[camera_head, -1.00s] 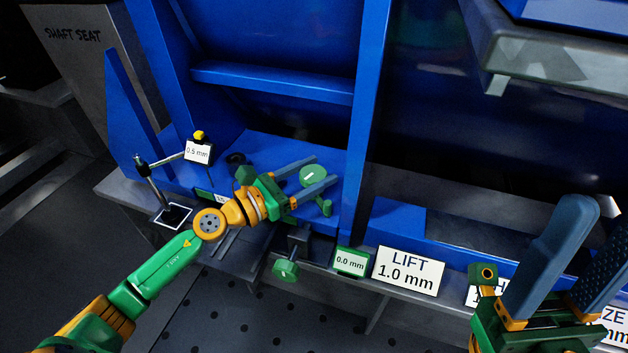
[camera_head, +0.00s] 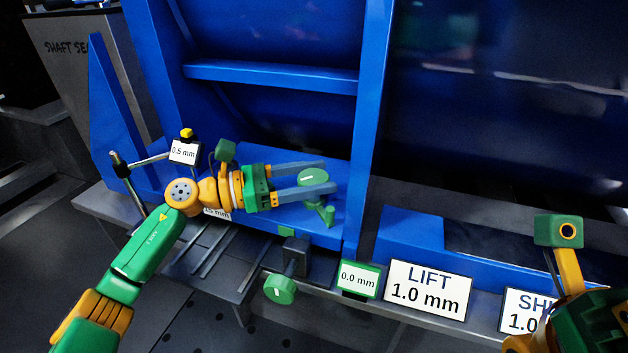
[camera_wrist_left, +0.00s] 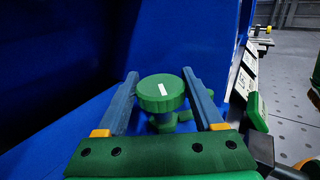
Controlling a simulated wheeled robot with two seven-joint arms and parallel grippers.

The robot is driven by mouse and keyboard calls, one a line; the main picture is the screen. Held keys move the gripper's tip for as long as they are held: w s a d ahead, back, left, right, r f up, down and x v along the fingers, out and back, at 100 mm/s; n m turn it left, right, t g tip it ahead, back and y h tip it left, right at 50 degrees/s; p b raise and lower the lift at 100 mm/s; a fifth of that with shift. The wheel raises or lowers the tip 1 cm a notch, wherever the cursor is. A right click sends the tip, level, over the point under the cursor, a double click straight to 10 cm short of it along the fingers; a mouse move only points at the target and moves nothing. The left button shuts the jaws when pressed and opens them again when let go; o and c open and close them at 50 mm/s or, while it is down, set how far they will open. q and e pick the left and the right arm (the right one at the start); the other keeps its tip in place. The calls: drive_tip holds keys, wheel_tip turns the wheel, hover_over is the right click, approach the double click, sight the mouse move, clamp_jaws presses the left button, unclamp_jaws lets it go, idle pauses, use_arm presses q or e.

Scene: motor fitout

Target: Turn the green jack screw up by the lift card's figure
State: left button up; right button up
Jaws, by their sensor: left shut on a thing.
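The green jack screw (camera_head: 313,177) has a round head with a white mark and stands upright on the blue foot. A small green handle shows just below it. My left gripper (camera_head: 328,176) comes from the left and is shut on the screw head, one finger on each side. In the left wrist view the screw head (camera_wrist_left: 162,93) sits between the two blue fingers (camera_wrist_left: 160,76). The lift card (camera_head: 427,289) reads "LIFT 1.0 mm". A green-framed readout (camera_head: 358,279) beside it shows 0.0 mm. My right gripper (camera_head: 592,322) is at the lower right, its fingers out of view.
A second green knob (camera_head: 280,290) sticks out below on a dark block. A dial stand carries a 0.5 mm readout (camera_head: 185,152) left of my gripper. Another readout (camera_head: 217,213) is partly hidden by my wrist. A second card (camera_head: 522,312) is partly covered by my right arm.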

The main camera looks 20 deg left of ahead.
use_arm(q)
drive_tip(key=shift+f, duration=0.1)
drive_tip(key=o, duration=1.4)
drive_tip(key=p+v, duration=0.1)
drive_tip(key=v, duration=0.6)
